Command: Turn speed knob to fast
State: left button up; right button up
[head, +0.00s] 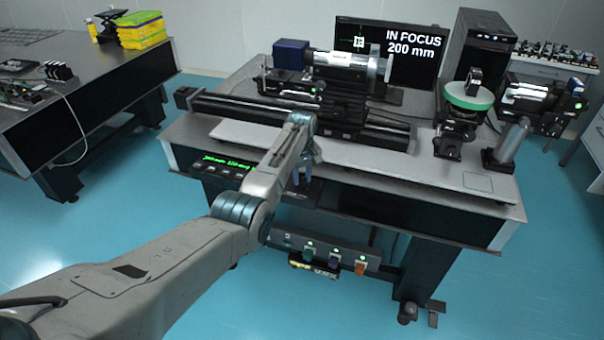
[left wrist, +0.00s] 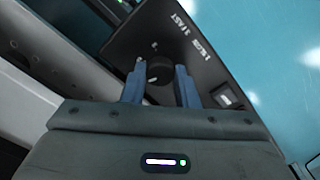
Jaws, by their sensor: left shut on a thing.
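The round black speed knob (left wrist: 160,68) sits on a dark control panel (left wrist: 185,38) in the left wrist view. The panel carries white lettering that seems to include SLOW and FAST, tilted and partly hard to read. My left gripper (left wrist: 160,74) has its blue fingers on both sides of the knob and is shut on it. A small pale mark shows on the knob's near side; its exact setting is unclear. In the head view the left gripper (head: 303,173) is at the table's front edge, and the knob is hidden there. My right gripper is not in view.
A control strip with a green readout (head: 226,161) is left of the gripper. Behind it, a rail (head: 230,107) and a lens barrel (head: 345,60) stand on the table. The monitor (head: 405,65) reads IN FOCUS 200 mm. A lower box with coloured knobs (head: 333,257) hangs below.

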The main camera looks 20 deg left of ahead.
pick_arm(q)
jog(key=m+p, duration=0.2)
jog(key=m, duration=0.3)
jog(key=shift+r+m, duration=0.15)
jog(key=shift+m, duration=0.15)
jog(key=m+p, duration=0.1)
jog(key=m, duration=1)
jog(key=shift+m+p, duration=0.3)
jog(key=shift+p, duration=0.1)
jog(key=shift+w+m, duration=0.1)
jog(key=shift+m, duration=1.8)
jog(key=o, duration=1)
